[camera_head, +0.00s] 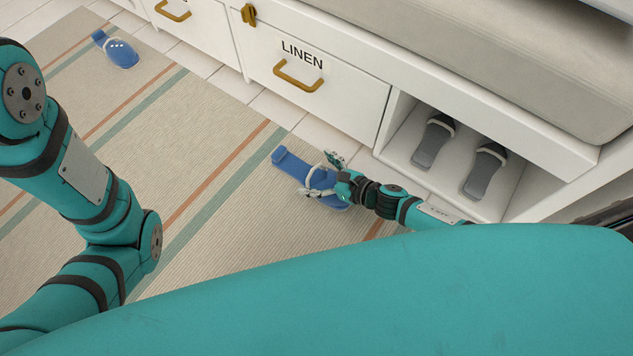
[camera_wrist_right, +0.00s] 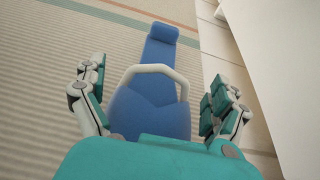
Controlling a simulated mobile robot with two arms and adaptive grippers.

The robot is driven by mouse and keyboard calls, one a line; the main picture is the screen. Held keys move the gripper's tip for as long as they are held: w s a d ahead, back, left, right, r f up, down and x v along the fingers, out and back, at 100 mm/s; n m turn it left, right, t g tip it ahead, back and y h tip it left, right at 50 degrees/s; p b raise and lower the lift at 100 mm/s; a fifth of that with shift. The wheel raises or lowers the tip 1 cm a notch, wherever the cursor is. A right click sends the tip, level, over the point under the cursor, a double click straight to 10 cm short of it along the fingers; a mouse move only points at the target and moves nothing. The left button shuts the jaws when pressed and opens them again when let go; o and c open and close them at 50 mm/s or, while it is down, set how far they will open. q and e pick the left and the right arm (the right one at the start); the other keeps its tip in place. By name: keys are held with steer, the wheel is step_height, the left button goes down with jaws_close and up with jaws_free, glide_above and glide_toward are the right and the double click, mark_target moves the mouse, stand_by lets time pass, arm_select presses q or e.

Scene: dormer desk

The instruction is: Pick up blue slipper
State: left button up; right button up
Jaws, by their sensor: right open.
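A blue slipper (camera_head: 292,168) with a pale strap lies on the striped rug beside the cabinet. My right gripper (camera_head: 322,177) is open over its near end. In the right wrist view the slipper (camera_wrist_right: 152,100) lies between the spread fingers of the gripper (camera_wrist_right: 158,105), and its strap arches across it. I see a gap on each side between fingers and slipper. Its nearest end is hidden by my gripper's body. A second blue slipper (camera_head: 121,53) lies on the rug at the upper left. My left gripper is out of view; only my left arm shows.
A white cabinet has a drawer marked LINEN (camera_head: 310,85) with a brass handle. Its open cubby (camera_head: 440,185) holds two grey slippers (camera_head: 433,140). A cushion (camera_head: 500,50) lies on top. The striped rug (camera_head: 190,130) is clear between the blue slippers.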

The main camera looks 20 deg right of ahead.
steer(key=shift+w+a+f, duration=0.1)
steer(key=shift+w+a, duration=0.1)
steer(key=c, duration=1.4)
steer(key=shift+o, duration=0.2)
